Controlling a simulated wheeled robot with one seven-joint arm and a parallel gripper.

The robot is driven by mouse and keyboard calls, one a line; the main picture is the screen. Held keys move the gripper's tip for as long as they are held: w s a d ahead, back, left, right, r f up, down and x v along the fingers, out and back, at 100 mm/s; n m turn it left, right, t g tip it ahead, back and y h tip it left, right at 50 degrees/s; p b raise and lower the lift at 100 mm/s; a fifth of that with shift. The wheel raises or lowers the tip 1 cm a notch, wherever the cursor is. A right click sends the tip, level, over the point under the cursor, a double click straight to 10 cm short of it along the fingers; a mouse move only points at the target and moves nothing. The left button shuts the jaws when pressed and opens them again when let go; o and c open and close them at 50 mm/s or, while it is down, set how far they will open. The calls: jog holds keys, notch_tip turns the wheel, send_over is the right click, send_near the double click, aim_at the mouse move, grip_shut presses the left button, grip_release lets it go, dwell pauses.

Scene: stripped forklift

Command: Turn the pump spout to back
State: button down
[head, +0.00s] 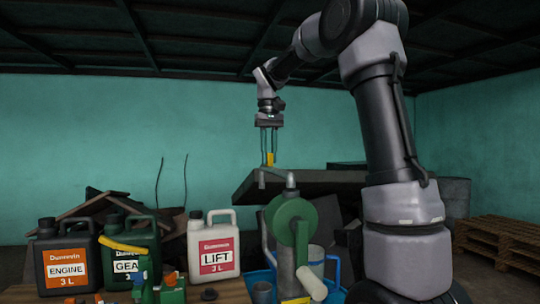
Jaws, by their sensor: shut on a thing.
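The hand pump has a green round housing (289,221) on a grey upright body (287,268). Its grey pump spout (272,172) comes off the top and points left in the head view. A small yellow piece (270,158) shows at the spout's outer end, between my fingers. My gripper (268,160) points straight down from above, shut on the spout at this end. The exact contact is too small to make out.
Black, green and white canisters, labelled ENGINE (67,269), GEAR (127,265) and LIFT (214,258), stand left of the pump. A blue tray (263,277) and a jug (317,262) are beside it. Pallets (500,238) lie far right. The air above the canisters is clear.

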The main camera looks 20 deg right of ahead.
jog(key=c, duration=0.8)
grip_release()
jog(key=shift+a, duration=0.15)
jog(key=shift+o, duration=0.2)
notch_tip(320, 180, up, 11)
jog(key=shift+f, duration=0.1)
